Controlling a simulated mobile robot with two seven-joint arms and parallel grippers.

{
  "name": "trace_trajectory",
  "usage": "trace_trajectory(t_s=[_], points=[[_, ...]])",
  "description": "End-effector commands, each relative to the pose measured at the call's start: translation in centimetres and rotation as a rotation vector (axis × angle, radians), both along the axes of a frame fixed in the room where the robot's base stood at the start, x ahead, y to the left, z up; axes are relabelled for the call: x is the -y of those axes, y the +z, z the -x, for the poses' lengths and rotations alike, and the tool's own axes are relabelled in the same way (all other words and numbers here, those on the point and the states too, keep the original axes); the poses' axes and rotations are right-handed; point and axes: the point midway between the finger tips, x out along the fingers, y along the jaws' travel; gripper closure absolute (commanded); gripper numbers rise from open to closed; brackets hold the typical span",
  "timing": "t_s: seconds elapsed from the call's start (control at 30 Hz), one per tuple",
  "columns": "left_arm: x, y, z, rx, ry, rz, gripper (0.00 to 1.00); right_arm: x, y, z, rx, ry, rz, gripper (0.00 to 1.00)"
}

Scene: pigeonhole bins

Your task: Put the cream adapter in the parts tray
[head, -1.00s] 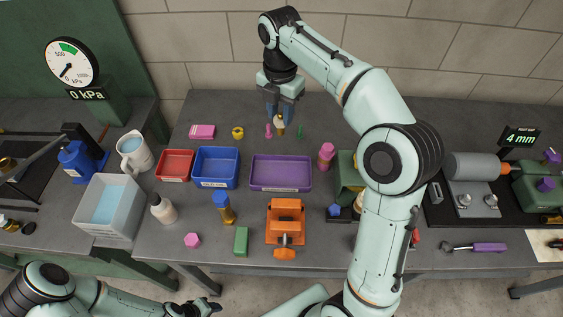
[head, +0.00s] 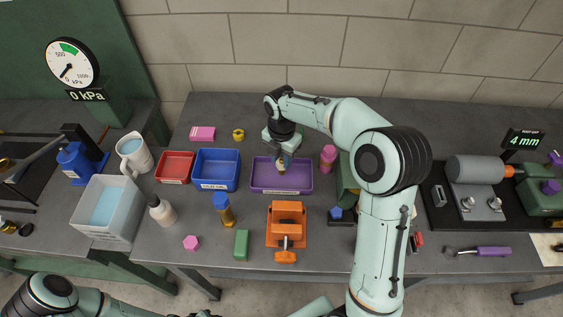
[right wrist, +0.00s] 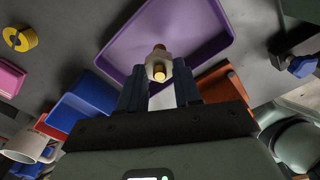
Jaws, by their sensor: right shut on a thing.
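The cream adapter, with brass ends, is held in my right gripper (head: 282,168). In the right wrist view the adapter (right wrist: 158,66) sits between the two fingertips (right wrist: 158,82), which are shut on it. The gripper points down over the purple tray (head: 298,188), and the tray (right wrist: 216,57) lies behind the adapter in the wrist view. I cannot tell how high the adapter is above the tray floor. The tray's front label is too small to read. My left gripper (head: 205,314) is mostly cut off at the bottom edge.
A blue tray (head: 233,183) and a red tray (head: 188,177) stand left of the purple tray. An orange vise (head: 286,213) stands in front of it, a blue-topped bolt (head: 224,209) to the front left and a pink-topped part (head: 327,158) to the right. A yellow ring (head: 239,134) lies behind.

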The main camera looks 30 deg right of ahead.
Motion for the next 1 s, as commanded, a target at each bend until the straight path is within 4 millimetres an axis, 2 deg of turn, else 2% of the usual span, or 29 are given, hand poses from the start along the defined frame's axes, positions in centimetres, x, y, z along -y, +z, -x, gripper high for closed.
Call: trace_trajectory(t_s=[0.03,0.13,0.57,0.6,0.67,1.0], points=[[0.0,-0.3,0.3,-0.003,0.0,0.0,0.57,0.0,-1.1,0.1,-0.003,0.0,0.001,1.0],[0.0,-0.4,0.4,-0.005,0.001,0.0,0.57,0.0,-2.1,0.1,-0.001,0.001,0.0,1.0],[0.0,-0.5,0.5,-0.006,0.0,0.0,0.57,0.0,-2.6,0.0,0.001,0.001,0.0,1.0],[0.0,-0.5,0.5,-0.006,0.0,0.0,0.57,0.0,-2.6,0.0,0.001,0.001,0.0,0.6],[0.0,-0.5,0.5,-0.006,0.0,0.0,0.57,0.0,-2.6,0.0,0.001,0.001,0.0,0.41],[0.0,-0.3,0.4,-0.004,0.0,0.0,0.57,0.0,-2.3,0.0,0.001,0.001,0.0,0.41]])
